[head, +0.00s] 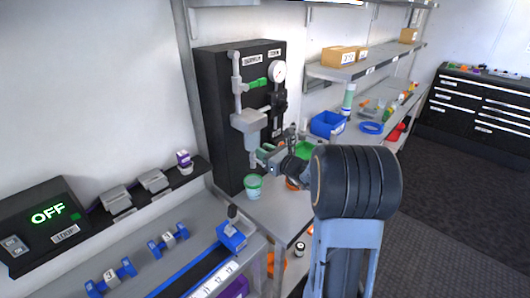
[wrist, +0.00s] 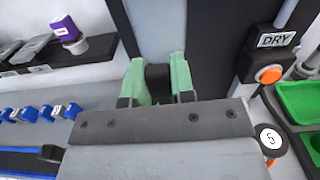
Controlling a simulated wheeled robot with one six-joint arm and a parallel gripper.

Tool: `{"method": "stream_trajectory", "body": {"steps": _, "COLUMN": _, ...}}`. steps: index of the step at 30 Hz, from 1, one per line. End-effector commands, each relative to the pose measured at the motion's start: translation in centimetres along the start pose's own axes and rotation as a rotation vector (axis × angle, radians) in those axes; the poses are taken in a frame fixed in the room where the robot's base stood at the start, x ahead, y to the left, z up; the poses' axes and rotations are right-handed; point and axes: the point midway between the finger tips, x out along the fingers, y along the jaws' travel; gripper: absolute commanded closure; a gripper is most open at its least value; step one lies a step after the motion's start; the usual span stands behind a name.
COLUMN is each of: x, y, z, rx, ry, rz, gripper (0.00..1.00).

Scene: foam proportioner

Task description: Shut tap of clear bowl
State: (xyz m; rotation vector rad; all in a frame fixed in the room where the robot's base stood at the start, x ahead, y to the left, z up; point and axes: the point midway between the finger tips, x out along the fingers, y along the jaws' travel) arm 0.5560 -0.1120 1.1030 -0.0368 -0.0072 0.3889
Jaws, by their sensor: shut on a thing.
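The clear bowl (head: 252,142) looks pale grey and hangs under a grey housing (head: 249,121) on the black panel. Its grey underside appears to fill the top middle of the wrist view (wrist: 157,25). My gripper (head: 265,152) is at the bowl's lower right in the head view. In the wrist view, the pale green fingers of my gripper (wrist: 158,72) stand on either side of a dark block, the tap (wrist: 158,85), and are shut on it. The tap's turn angle cannot be told. In the head view the tap is hidden by my gripper.
A teal cup (head: 253,187) stands on the bench below the bowl. A green lever (head: 258,83) and a round gauge (head: 279,72) are higher on the panel (head: 214,110). An orange button labelled DRY (wrist: 268,75) and a green tray (wrist: 300,103) are to the right.

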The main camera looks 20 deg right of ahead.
Motion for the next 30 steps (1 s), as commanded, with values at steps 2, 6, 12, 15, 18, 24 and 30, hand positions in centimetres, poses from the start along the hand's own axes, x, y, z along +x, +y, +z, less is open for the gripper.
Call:
{"method": "stream_trajectory", "body": {"steps": 2, "x": 0.0, "y": 0.1, "z": -0.1, "rx": -0.008, "ry": -0.001, "rz": 0.000, "gripper": 1.00}}
{"method": "stream_trajectory", "body": {"steps": 6, "x": 0.0, "y": 0.3, "z": -0.4, "rx": -0.049, "ry": -0.001, "rz": 0.000, "gripper": 1.00}}
{"method": "stream_trajectory", "body": {"steps": 12, "x": 0.0, "y": 1.1, "z": -0.9, "rx": -0.180, "ry": -0.003, "rz": 0.000, "gripper": 1.00}}
{"method": "stream_trajectory", "body": {"steps": 15, "x": 0.0, "y": 1.6, "z": -1.2, "rx": -0.271, "ry": -0.004, "rz": -0.001, "gripper": 1.00}}
{"method": "stream_trajectory", "body": {"steps": 18, "x": 0.0, "y": 2.1, "z": -1.4, "rx": -0.367, "ry": -0.005, "rz": -0.001, "gripper": 1.00}}
{"method": "stream_trajectory", "body": {"steps": 24, "x": 0.0, "y": 3.1, "z": -2.0, "rx": -0.557, "ry": -0.005, "rz": -0.002, "gripper": 1.00}}
{"method": "stream_trajectory", "body": {"steps": 30, "x": 0.0, "y": 4.0, "z": -2.6, "rx": -0.748, "ry": -0.004, "rz": -0.001, "gripper": 1.00}}
